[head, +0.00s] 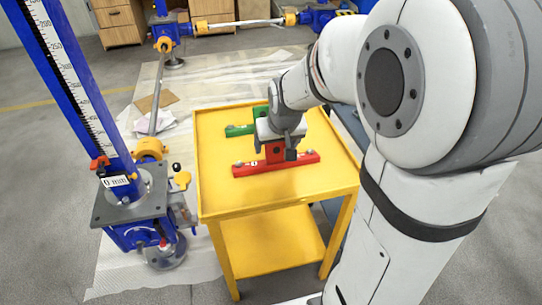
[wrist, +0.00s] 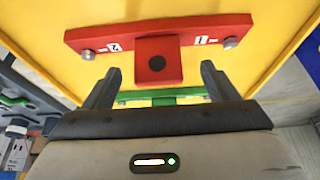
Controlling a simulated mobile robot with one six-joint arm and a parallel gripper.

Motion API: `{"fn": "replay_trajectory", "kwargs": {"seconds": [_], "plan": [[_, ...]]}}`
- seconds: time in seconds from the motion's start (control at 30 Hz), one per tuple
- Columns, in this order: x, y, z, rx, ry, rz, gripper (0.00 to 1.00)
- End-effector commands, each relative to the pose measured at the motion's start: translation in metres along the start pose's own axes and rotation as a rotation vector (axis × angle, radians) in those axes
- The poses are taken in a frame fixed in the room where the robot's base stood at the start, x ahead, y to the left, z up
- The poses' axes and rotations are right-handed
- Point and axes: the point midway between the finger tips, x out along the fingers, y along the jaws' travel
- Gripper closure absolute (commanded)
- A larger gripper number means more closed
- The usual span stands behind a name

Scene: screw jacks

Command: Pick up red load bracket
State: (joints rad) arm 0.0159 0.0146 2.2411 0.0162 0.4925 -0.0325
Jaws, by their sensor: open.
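The red load bracket (head: 294,163) lies on the top of the yellow cart (head: 222,199), a long bar with a raised block at its middle. In the wrist view the red bracket (wrist: 213,35) spans the upper middle, with a bolt near each end and a dark hole in its central block. My gripper (wrist: 159,76) is open, its two fingers apart on either side below the central block, with nothing between them touching that I can tell. In the head view my gripper (head: 276,150) is right above the bracket and hides part of it.
A green bracket (head: 238,130) lies behind the red one on the cart; it also shows between the fingers in the wrist view (wrist: 180,92). A blue jack column (head: 70,85) with a scale stands left of the cart. The cart's front top is clear.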

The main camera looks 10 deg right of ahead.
Motion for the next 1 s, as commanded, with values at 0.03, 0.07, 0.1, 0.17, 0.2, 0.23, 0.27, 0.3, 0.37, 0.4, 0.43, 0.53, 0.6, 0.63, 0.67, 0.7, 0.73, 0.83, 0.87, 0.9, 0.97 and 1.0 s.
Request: {"fn": "replay_trajectory", "kwargs": {"seconds": [0.03, 0.07, 0.1, 0.17, 0.2, 0.23, 0.27, 0.3, 0.37, 0.4, 0.43, 0.53, 0.6, 0.63, 0.67, 0.7, 0.73, 0.83, 0.87, 0.9, 0.97, 1.0], "plan": [[0.005, 0.0, 0.001, 0.0, -0.002, 0.0, 0.2], [0.007, 0.001, 0.001, 0.0, -0.002, 0.0, 0.2], [0.011, 0.001, 0.002, 0.0, -0.003, 0.0, 0.2], [0.02, 0.002, 0.003, 0.0, -0.003, 0.0, 0.2], [0.026, 0.003, 0.004, 0.001, -0.003, 0.001, 0.2], [0.031, 0.003, 0.004, 0.001, -0.004, 0.001, 0.2], [0.036, 0.004, 0.005, 0.001, -0.004, 0.001, 0.2], [0.042, 0.004, 0.004, 0.001, -0.003, 0.001, 0.2], [0.049, 0.004, 0.004, 0.001, -0.004, 0.001, 0.2], [0.052, 0.004, 0.003, 0.001, -0.002, 0.001, 0.2], [0.053, 0.004, 0.003, 0.001, -0.001, 0.001, 0.2], [0.052, 0.004, 0.002, 0.001, 0.0, 0.001, 0.2], [0.052, 0.004, 0.002, 0.001, 0.0, 0.001, 0.2], [0.052, 0.004, 0.002, 0.001, 0.0, 0.001, 0.2], [0.052, 0.004, 0.002, 0.001, 0.0, 0.001, 0.22], [0.052, 0.004, 0.002, 0.001, 0.0, 0.001, 0.26], [0.052, 0.004, 0.002, 0.001, 0.0, 0.001, 0.28], [0.052, 0.004, 0.003, 0.002, 0.0, 0.001, 0.36], [0.052, 0.004, 0.003, 0.002, 0.0, 0.001, 0.39], [0.052, 0.004, 0.003, 0.002, -0.001, 0.001, 0.42], [0.052, 0.004, 0.003, 0.002, -0.001, 0.001, 0.47], [0.052, 0.004, 0.003, 0.002, -0.001, 0.001, 0.5]]}}
